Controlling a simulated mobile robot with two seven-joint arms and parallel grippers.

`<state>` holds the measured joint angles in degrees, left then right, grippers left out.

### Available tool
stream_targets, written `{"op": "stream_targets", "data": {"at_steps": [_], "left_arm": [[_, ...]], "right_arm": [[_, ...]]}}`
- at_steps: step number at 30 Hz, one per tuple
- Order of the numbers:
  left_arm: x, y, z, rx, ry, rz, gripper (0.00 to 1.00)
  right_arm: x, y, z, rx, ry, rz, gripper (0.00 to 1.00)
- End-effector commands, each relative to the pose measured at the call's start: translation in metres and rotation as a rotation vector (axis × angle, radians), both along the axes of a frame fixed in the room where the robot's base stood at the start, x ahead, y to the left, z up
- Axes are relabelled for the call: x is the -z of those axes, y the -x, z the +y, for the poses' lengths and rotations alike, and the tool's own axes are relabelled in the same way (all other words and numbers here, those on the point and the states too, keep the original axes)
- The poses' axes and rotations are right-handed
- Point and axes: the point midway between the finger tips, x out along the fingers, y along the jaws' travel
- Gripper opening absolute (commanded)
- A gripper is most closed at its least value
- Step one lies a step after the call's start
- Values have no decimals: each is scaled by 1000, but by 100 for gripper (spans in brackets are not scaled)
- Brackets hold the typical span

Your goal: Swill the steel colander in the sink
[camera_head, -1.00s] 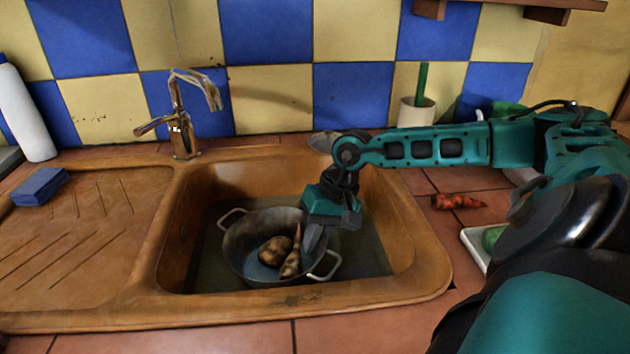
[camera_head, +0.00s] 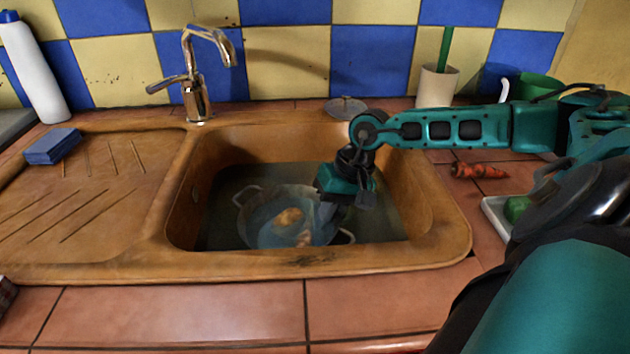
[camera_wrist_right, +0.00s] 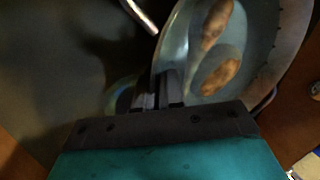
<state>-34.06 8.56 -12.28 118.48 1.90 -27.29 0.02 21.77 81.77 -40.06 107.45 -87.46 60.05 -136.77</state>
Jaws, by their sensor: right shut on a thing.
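The steel colander (camera_head: 252,226) sits low in the water of the sink (camera_head: 440,215), with water inside it. It holds a potato (camera_head: 289,217) and a second, longer brown vegetable (camera_head: 304,238), partly under water. In the right wrist view the colander's rim (camera_wrist_right: 175,42) shows with the two vegetables inside. My right gripper (camera_head: 326,212) is shut on the colander's wall at its right side; the wrist view shows its fingers (camera_wrist_right: 170,88) closed at the rim. My left gripper is not in view.
A brass tap (camera_head: 197,85) stands behind the sink. A blue sponge (camera_head: 52,147) lies on the drainboard at left, near a white bottle (camera_head: 35,70). A sink plug (camera_head: 346,107), a carrot (camera_head: 478,171) and a white tray (camera_head: 496,217) are around the right side.

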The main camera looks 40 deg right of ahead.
Motion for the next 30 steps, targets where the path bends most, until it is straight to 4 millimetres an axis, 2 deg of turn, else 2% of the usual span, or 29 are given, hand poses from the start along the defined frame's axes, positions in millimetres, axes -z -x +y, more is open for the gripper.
{"op": "stream_targets", "data": {"at_steps": [17, 30], "left_arm": [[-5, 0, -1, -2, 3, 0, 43], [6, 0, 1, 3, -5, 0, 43]], "right_arm": [[-12, 0, 0, 0, 0, 0, 0], [-2, 0, 0, 0, 0, 0, 0]]}}
